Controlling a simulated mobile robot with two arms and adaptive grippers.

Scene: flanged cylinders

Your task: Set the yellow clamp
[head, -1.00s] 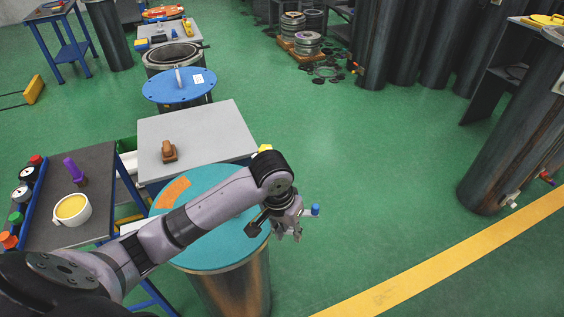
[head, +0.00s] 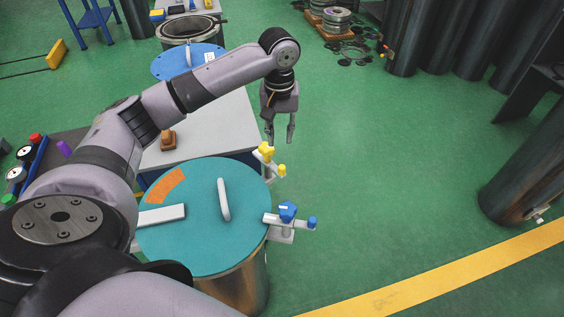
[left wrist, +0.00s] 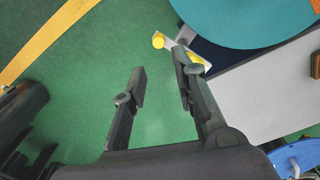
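The yellow clamp (head: 266,152) sits at the far right rim of the teal-lidded cylinder (head: 190,235). It has a yellow knob at the rim and a smaller one further out on a pale bracket. In the left wrist view the yellow clamp (left wrist: 158,41) lies just beyond the fingertips, partly hidden by one finger. My left gripper (head: 279,140) points down, open and empty, just above the yellow clamp. In the left wrist view its fingers (left wrist: 158,70) are spread with green floor between them. My right gripper is not in view.
A blue clamp (head: 287,212) is on the same cylinder's right rim. The lid carries a white handle (head: 223,200) and an orange patch (head: 167,186). A grey table (head: 225,125) with a brown object (head: 168,139) stands behind. Green floor to the right is clear.

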